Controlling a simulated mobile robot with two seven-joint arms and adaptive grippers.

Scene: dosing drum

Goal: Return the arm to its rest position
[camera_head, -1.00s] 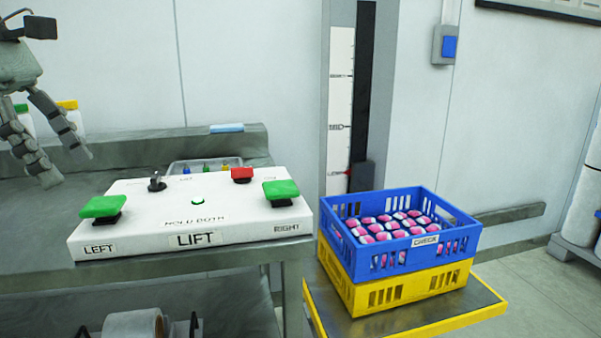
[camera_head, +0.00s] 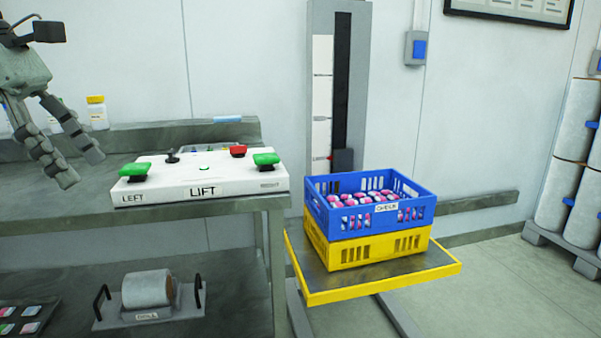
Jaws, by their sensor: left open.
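My left gripper (camera_head: 82,168) is at the upper left, above the bench and left of the white LIFT control box (camera_head: 205,193). Its fingers are spread and hold nothing. The box has a green left button (camera_head: 135,171), a green right button (camera_head: 266,160), a red button (camera_head: 238,151) and a black lever (camera_head: 171,155). The gripper is apart from the box and its buttons. My right gripper is not in view.
A blue crate (camera_head: 345,218) of pink-and-white items sits on a yellow crate (camera_head: 365,250) on the yellow-edged lift platform (camera_head: 385,283). A bottle (camera_head: 97,113) stands behind the gripper. A roll on a stand (camera_head: 148,289) is on the lower shelf. Wrapped drums (camera_head: 568,170) stand far right.

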